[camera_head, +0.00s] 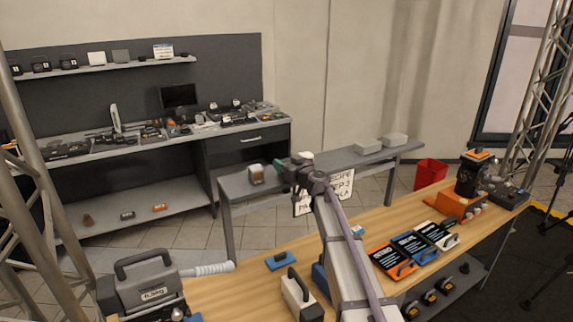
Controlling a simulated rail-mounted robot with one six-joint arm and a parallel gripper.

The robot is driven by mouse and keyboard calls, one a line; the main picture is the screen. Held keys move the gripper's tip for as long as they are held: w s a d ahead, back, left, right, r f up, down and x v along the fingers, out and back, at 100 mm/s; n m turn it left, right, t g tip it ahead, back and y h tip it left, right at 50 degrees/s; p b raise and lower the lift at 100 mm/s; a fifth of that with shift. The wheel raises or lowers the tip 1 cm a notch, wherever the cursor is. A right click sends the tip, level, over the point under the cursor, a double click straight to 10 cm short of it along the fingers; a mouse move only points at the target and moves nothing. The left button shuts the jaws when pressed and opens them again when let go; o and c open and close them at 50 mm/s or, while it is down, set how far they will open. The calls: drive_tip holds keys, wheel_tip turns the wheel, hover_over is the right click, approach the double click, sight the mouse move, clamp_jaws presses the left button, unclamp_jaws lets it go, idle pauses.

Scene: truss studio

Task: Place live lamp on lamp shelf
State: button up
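A small grey box-like object with a tan face (256,174) stands on the left end of the grey table; I cannot tell whether it is the live lamp. My arm reaches out over the wooden bench to this table. My gripper (284,167) is just right of that object, with a small gap visible. A green part shows at the gripper; whether it is held, and whether the fingers are open, is unclear. Several dark units with yellow faces (429,298) sit on a low shelf (466,285) under the bench. Which shelf is the lamp shelf is not clear.
The wooden bench (245,288) holds a grey case (148,285), orange, blue and white panels (394,262), and an orange stand (455,206). Two pale blocks (368,146) lie on the grey table (345,162). A wall shelf (105,67) bears small devices. A red bin (430,173) stands behind.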

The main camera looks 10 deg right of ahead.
drive_tip(key=shift+o, duration=0.7)
drive_tip(key=v, duration=1.1)
drive_tip(key=s+a+f+g, duration=0.3)
drive_tip(key=s+f+g, duration=0.1)
drive_tip(key=s, duration=0.3)
drive_tip(key=s+a+f+g+h, duration=0.1)
drive_tip(key=s+a+f+g, duration=0.35)
drive_tip(key=s, duration=0.25)
drive_tip(key=s+a+f+g, duration=0.3)
drive_tip(key=s+f, duration=0.2)
drive_tip(key=s, duration=0.3)
drive_tip(key=s+d+f+m+g+h, duration=0.1)
drive_tip(key=s+d+m+g+h, duration=0.1)
drive_tip(key=s, duration=0.4)
drive_tip(key=s+d+f+m+g+h, duration=0.2)
drive_tip(key=s+d+g+h, duration=0.1)
drive_tip(key=s, duration=0.3)
drive_tip(key=shift+d+f+m+h, duration=0.3)
drive_tip(key=shift+d+h, duration=0.2)
drive_tip(key=shift+h, duration=0.1)
drive_tip(key=shift+o, duration=0.3)
drive_tip(key=shift+d, duration=0.15)
